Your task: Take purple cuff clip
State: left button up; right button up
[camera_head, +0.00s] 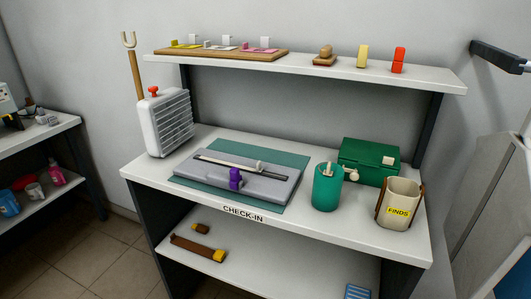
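The purple clip (235,178) stands on the front part of a grey padded board (272,190). The board lies on a green mat (292,162) on the check-in table. A thin dark strip with a pale slider (260,166) runs across the board behind the clip. Neither of my grippers is in view. Nothing is touching the clip from above.
A white slatted box (166,122) stands left of the mat. A green cup (327,188), a green case (371,160) and a beige FINDS bin (399,204) stand on the right. A raised shelf (310,64) overhangs the table's back. A dark bar (498,56) juts in at upper right.

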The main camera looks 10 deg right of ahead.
aim_at(235, 174)
jog(key=i+j+z, duration=0.1)
jog(key=z, duration=0.3)
jog(key=i+j+z, duration=0.1)
jog(key=j+z, duration=0.25)
jog(key=i+j+z, duration=0.15)
jog(key=j, duration=0.3)
jog(key=j+z, duration=0.2)
jog(key=j, duration=0.2)
jog(key=i+j+z, duration=0.1)
jog(key=j, duration=0.85)
